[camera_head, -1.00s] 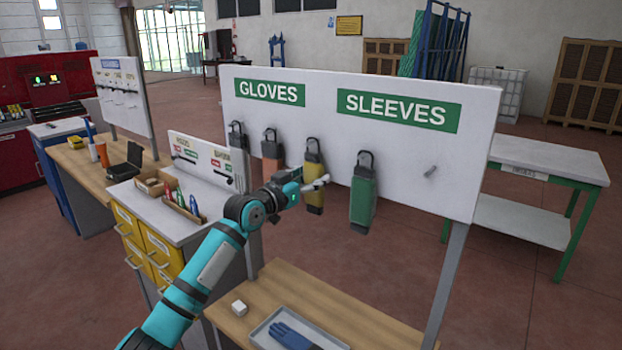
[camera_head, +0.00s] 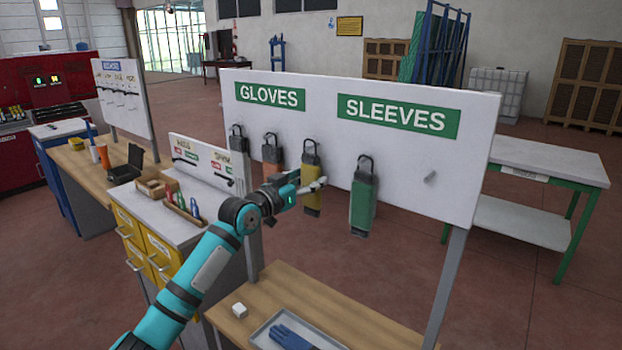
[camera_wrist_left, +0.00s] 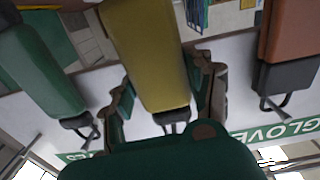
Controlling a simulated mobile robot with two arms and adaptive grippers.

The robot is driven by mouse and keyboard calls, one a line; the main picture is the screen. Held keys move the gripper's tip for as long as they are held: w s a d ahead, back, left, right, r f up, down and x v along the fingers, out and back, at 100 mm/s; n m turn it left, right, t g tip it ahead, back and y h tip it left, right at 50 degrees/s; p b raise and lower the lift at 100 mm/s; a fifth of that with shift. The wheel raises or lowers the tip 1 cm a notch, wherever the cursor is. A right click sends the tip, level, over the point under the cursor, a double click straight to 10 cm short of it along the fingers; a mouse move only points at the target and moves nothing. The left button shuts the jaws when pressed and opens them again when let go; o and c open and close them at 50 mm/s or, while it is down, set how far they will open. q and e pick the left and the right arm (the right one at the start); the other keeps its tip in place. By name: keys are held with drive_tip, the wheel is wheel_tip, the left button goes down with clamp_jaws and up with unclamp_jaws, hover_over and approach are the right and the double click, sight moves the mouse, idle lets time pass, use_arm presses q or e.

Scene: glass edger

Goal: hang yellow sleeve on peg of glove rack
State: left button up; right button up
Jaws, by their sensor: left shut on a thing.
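The yellow sleeve (camera_head: 311,184) is upright with its loop at the top, in front of the white glove rack (camera_head: 400,185). My left gripper (camera_head: 308,188) is shut on it at its body. In the left wrist view, which is upside down, the yellow sleeve (camera_wrist_left: 150,55) sits between the two fingers (camera_wrist_left: 160,95). I cannot tell whether its loop is around a peg. A green sleeve (camera_head: 362,205) hangs to its right, an orange one (camera_head: 272,155) to its left. A bare peg (camera_head: 430,177) sticks out under the SLEEVES sign (camera_head: 397,116). My right gripper is out of view.
A dark grey item (camera_head: 237,158) hangs at the rack's left end. Below, a wooden bench (camera_head: 350,310) holds a tray (camera_head: 262,335) with a blue glove (camera_head: 292,335), and a small white block (camera_head: 239,310). A drawer cabinet (camera_head: 160,248) stands left; a green-legged table (camera_head: 550,160) stands right.

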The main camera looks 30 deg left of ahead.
use_arm(q)
drive_tip(key=s, duration=0.6)
drive_tip(key=shift+s+a, duration=0.15)
drive_tip(key=shift+a, duration=0.1)
idle(0.3)
idle(0.4)
drive_tip(key=shift+d, duration=0.1)
idle(0.5)
